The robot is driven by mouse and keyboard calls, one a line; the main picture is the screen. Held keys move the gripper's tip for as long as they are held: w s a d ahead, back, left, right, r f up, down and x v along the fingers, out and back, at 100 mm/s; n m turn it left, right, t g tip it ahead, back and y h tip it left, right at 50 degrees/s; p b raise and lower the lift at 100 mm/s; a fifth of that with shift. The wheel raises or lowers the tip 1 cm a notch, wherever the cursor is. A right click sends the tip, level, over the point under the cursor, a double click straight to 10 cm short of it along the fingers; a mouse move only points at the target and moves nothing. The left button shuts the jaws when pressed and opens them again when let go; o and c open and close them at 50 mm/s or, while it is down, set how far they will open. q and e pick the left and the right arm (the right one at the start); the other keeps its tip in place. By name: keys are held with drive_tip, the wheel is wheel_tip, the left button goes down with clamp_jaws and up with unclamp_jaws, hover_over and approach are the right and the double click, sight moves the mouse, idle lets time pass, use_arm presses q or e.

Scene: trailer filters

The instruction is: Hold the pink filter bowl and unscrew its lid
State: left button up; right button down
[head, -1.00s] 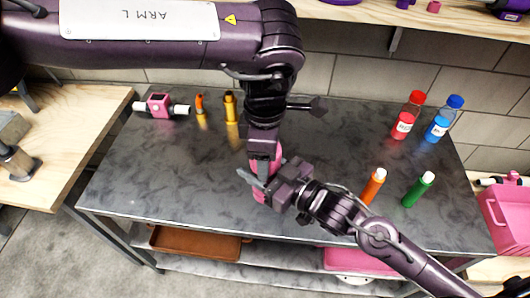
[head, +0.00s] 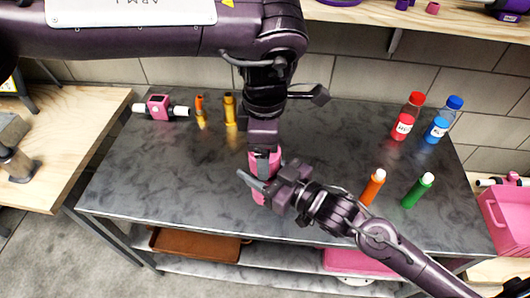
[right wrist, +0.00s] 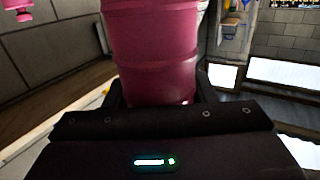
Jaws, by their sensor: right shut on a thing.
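The pink filter bowl (head: 258,197) stands upright over the middle of the grey table, partly hidden by my grippers. My right gripper (head: 260,187) comes in from the right and is shut on its body. The bowl's pink ribbed wall also fills the upper middle of the right wrist view (right wrist: 152,50), between the dark fingers. My left gripper (head: 265,163) points straight down at the bowl's top from above, its fingers at the pink lid (head: 274,163). Whether those fingers press on the lid or stand open around it is not clear.
On the table (head: 180,190), a pink filter housing (head: 158,107) and orange and yellow parts (head: 230,109) stand at the back left. Red (head: 405,120) and blue (head: 440,124) bottles stand at the back right, orange (head: 373,187) and green (head: 418,190) tubes nearer. The left front is clear.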

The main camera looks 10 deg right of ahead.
use_arm(q)
wheel_tip(320, 180, up, 2)
drive_tip(key=shift+r, duration=0.2)
drive_tip(key=shift+c, duration=0.5)
drive_tip(key=m, duration=0.1)
drive_tip(key=r+m, duration=0.1)
drive_tip(key=m, duration=0.2)
drive_tip(key=shift+d+r+m, duration=0.15)
drive_tip(key=shift+r+m, duration=0.15)
drive_tip(key=shift+m, duration=0.1)
drive_tip(key=m, duration=0.1)
drive_tip(key=r+m, duration=0.1)
drive_tip(key=m, duration=0.2)
drive_tip(key=shift+s+r+m, duration=0.1)
drive_tip(key=shift+r+m, duration=0.15)
drive_tip(key=shift+m, duration=0.05)
drive_tip(key=shift+f, duration=3.9)
drive_tip(key=c, duration=1)
drive_tip(key=n, duration=0.3)
drive_tip(key=shift+n, duration=0.3)
drive_tip(key=n, duration=0.5)
drive_tip(key=shift+n, duration=0.3)
